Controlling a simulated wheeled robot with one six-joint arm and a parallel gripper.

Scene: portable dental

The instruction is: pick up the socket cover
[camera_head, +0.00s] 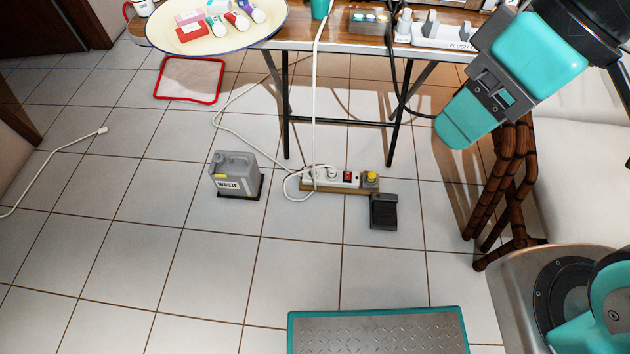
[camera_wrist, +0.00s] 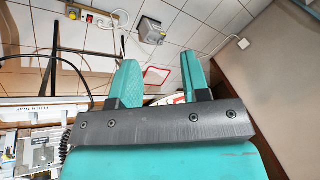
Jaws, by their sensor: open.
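No part is clearly marked as the socket cover. A small yellow piece (camera_head: 371,178) sits at the right end of the power strip (camera_head: 320,178) on the floor, beside a red switch; I cannot tell whether it is the cover or a plug. In the wrist view the yellow piece (camera_wrist: 72,13) and the strip (camera_wrist: 104,21) show at the top left. My gripper (camera_wrist: 160,68) is open, with two teal fingers apart and nothing between them. In the head view my gripper (camera_head: 462,122) hangs at the upper right, well above the floor and away from the strip.
A table (camera_head: 340,42) with black legs stands behind. Brown wooden bars (camera_head: 510,180) are at the right. White cables cross the floor; the left floor is mostly clear.

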